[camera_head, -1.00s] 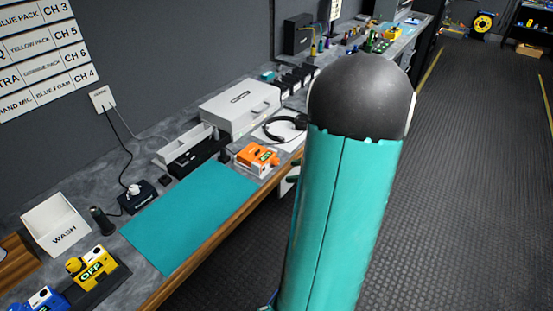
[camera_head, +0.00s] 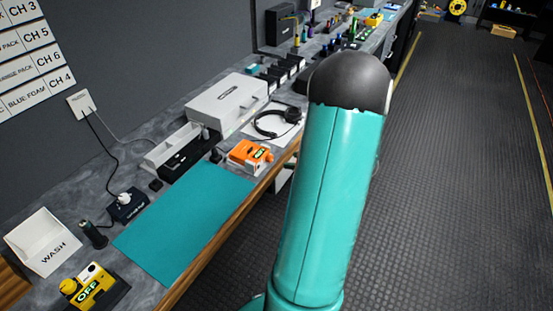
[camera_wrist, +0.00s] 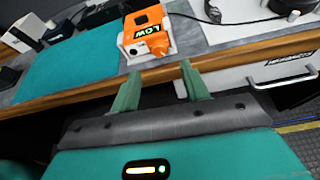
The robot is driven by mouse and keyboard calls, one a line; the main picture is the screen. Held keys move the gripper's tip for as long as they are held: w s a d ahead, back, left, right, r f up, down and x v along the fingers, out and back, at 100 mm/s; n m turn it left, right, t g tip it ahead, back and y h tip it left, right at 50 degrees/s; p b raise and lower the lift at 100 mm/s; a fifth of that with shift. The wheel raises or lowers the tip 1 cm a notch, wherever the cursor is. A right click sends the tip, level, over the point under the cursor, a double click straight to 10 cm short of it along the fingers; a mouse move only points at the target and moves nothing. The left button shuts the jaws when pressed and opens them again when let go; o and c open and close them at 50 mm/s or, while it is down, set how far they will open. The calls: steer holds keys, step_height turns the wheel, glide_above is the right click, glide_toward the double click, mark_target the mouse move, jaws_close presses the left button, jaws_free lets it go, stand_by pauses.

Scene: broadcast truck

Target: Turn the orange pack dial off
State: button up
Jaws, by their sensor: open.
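The orange pack (camera_head: 249,155) sits in a white holder near the front edge of the bench, just past the far end of the teal mat. In the wrist view the orange pack (camera_wrist: 147,33) shows a label that seems to read LOW, and its orange dial (camera_wrist: 155,47) is on the near side, facing me. My gripper (camera_wrist: 160,82) is open and empty, its two green fingers pointing toward the pack from in front of the bench edge. The fingertips are short of the dial and apart from it. In the head view my arm hides my gripper.
The teal mat (camera_head: 185,220) lies flat and bare. A yellow pack (camera_head: 92,284) marked OFF and a white WASH bin (camera_head: 42,241) are nearer. A white case (camera_head: 228,104) and headphones (camera_head: 277,122) lie beyond. A drawer handle (camera_wrist: 282,83) juts below the bench edge.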

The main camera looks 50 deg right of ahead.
mark_target(272, 159)
steer(key=x, duration=0.7)
steer(key=shift+w, duration=0.15)
steer(key=c, duration=1)
